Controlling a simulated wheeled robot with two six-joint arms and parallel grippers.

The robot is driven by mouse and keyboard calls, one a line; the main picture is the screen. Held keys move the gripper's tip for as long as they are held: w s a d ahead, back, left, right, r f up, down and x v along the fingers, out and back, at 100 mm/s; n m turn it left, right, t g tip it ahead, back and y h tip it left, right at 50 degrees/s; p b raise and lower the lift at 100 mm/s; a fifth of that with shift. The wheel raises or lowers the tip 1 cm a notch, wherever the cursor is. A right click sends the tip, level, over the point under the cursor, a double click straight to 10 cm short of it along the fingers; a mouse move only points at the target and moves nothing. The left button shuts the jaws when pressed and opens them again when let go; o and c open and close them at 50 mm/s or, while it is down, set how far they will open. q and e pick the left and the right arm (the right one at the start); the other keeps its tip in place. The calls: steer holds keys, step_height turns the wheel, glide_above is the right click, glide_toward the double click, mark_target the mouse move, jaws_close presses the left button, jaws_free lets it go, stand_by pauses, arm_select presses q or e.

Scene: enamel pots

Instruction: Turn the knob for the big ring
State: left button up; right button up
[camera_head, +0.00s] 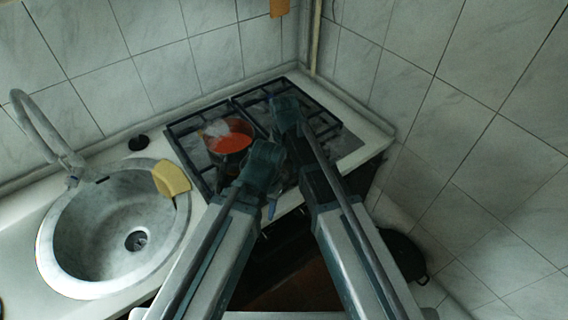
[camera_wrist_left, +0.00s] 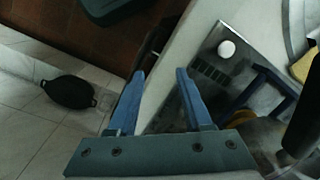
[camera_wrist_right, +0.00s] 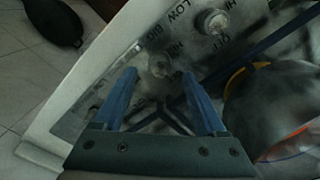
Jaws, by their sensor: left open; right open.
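The stove (camera_head: 345,143) carries a red-orange pot (camera_head: 228,143) on its grate. In the right wrist view a pale round knob (camera_wrist_right: 160,65) lies between the fingertips of my open right gripper (camera_wrist_right: 158,73); contact cannot be told. A second knob (camera_wrist_right: 213,21) is above and right of it, beside HI, OFF and LOW lettering. A word like BIG is printed near the first knob. My left gripper (camera_wrist_left: 160,73) is open and empty, at the stove's front edge, with a white knob (camera_wrist_left: 226,49) to the right of its fingers. My right fingers are hidden in the head view.
A round sink (camera_head: 75,240) with a tap (camera_head: 45,130) is left of the stove, with a yellow cloth or sponge (camera_head: 171,178) on its rim. A black pan (camera_head: 405,255) is low at the right; it also shows on the tiled floor in the left wrist view (camera_wrist_left: 70,92).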

step_height(320, 180, up, 10)
steer(key=p, duration=0.9)
steer(key=shift+r, duration=0.2)
steer(key=s+d+n, duration=0.1)
steer(key=s+d, duration=0.5)
steer(key=d, duration=0.3)
steer(key=s+d+n, duration=0.1)
steer(key=s+d, duration=0.4)
steer(key=d, duration=0.3)
steer(key=s+a+f+n+b, duration=0.2)
steer(key=a, duration=0.3)
steer(key=s+a+f+n+h+b, duration=0.1)
steer(key=s+a+f+b, duration=0.1)
steer(key=a, duration=0.4)
steer(key=shift+s+f+n, duration=0.3)
steer(key=shift+s+n, duration=0.1)
steer(key=shift+s, duration=0.45)
